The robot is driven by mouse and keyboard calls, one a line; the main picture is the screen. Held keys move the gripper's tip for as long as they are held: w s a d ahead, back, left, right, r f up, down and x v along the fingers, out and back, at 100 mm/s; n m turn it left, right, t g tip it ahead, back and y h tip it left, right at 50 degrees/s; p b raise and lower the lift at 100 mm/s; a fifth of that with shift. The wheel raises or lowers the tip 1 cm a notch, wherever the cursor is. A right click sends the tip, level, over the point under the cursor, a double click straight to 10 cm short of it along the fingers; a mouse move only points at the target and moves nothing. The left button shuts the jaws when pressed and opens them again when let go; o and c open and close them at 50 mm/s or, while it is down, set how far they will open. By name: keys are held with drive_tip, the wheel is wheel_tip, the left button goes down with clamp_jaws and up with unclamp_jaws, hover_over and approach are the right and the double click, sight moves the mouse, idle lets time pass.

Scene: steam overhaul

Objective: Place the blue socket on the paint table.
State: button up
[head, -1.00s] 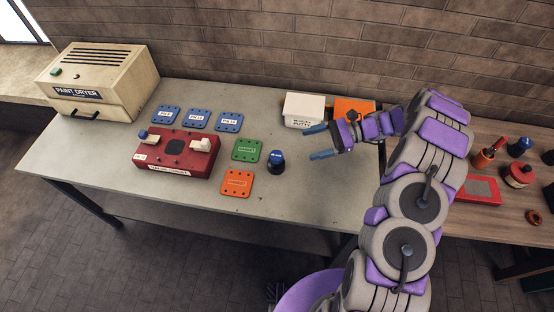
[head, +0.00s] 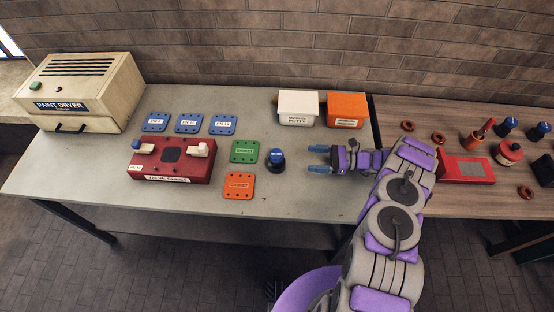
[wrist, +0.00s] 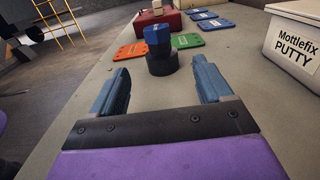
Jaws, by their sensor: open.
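A blue socket (head: 277,156) stands upright on a black round base on the grey table (head: 290,203), right of the green and orange gaskets. The wrist view shows the same blue socket (wrist: 158,40) ahead, between my fingers and beyond their tips. My gripper (head: 319,159) is open and empty, just right of the socket and pointing left at it, apart from it. The open fingers also frame the bare tabletop in the wrist view (wrist: 161,72). The "paint table" bears no label; the grey table carries the paint dryer (head: 82,92).
A white putty box (head: 297,108) and an orange box (head: 346,110) stand behind my gripper. A red fixture (head: 170,160), blue plates (head: 188,123), a green gasket (head: 244,152) and an orange gasket (head: 238,187) lie left. The wooden table (head: 450,118) at right holds blue-topped parts (head: 507,126).

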sight(276, 157)
drive_tip(key=a+b, duration=0.2)
drive_tip(key=a, duration=1.2)
drive_tip(key=shift+w+a+f, duration=0.1)
drive_tip(key=shift+a+f, duration=0.05)
drive_tip(key=shift+a, duration=0.05)
drive_tip(key=shift+c, duration=0.4)
drive_tip(key=shift+d, duration=0.1)
clamp_jaws()
